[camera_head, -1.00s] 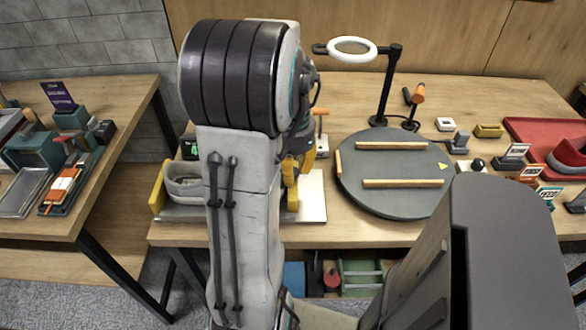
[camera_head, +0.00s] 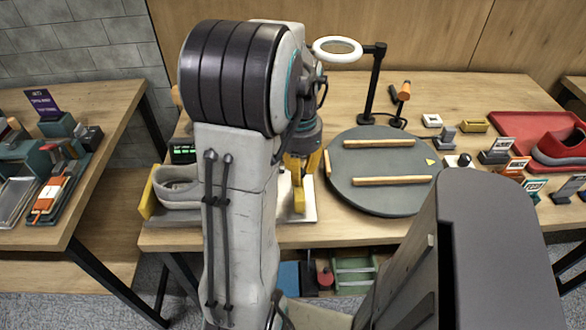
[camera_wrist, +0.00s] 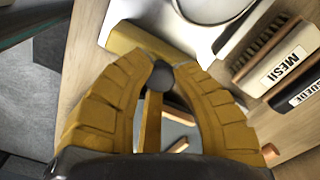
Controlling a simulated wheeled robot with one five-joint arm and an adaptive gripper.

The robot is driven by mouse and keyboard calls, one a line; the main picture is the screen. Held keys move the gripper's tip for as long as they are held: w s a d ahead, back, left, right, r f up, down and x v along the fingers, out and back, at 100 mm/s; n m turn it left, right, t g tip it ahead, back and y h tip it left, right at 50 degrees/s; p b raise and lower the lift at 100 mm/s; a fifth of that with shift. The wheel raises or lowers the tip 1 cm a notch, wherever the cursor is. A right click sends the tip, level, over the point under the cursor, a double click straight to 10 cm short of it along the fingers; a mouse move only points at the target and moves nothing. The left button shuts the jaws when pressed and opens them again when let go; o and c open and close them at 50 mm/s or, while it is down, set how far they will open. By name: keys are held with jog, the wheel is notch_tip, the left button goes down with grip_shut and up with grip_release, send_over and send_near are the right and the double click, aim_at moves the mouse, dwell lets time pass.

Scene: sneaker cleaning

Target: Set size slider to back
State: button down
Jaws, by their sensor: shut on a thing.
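My gripper (camera_head: 299,208) has yellow fingers and points down at the right part of a pale base plate (camera_head: 311,212). In the wrist view its fingertips (camera_wrist: 162,72) are closed around a dark grey round knob (camera_wrist: 157,78). A yellow bar (camera_wrist: 151,125) shows below the knob, between the fingers. A yellow block (camera_wrist: 138,45) and a white part of the fixture lie just beyond the fingertips. In the head view a grey sneaker (camera_head: 178,188) sits on the fixture beside a yellow end block (camera_head: 148,196). My arm hides the fixture's middle, and the slider's track is not clear.
A round grey turntable (camera_head: 385,195) with wooden bars is right of my gripper. A ring lamp (camera_head: 337,49) stands behind it. Brushes with labels (camera_wrist: 286,70) lie at the right of the wrist view. A red tray (camera_head: 520,128) is at far right.

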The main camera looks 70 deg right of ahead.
jog(key=shift+f, duration=0.1)
jog(key=c, duration=0.9)
grip_release()
jog(key=shift+c, duration=0.2)
notch_tip(320, 180, up, 12)
jog(key=shift+n, duration=0.3)
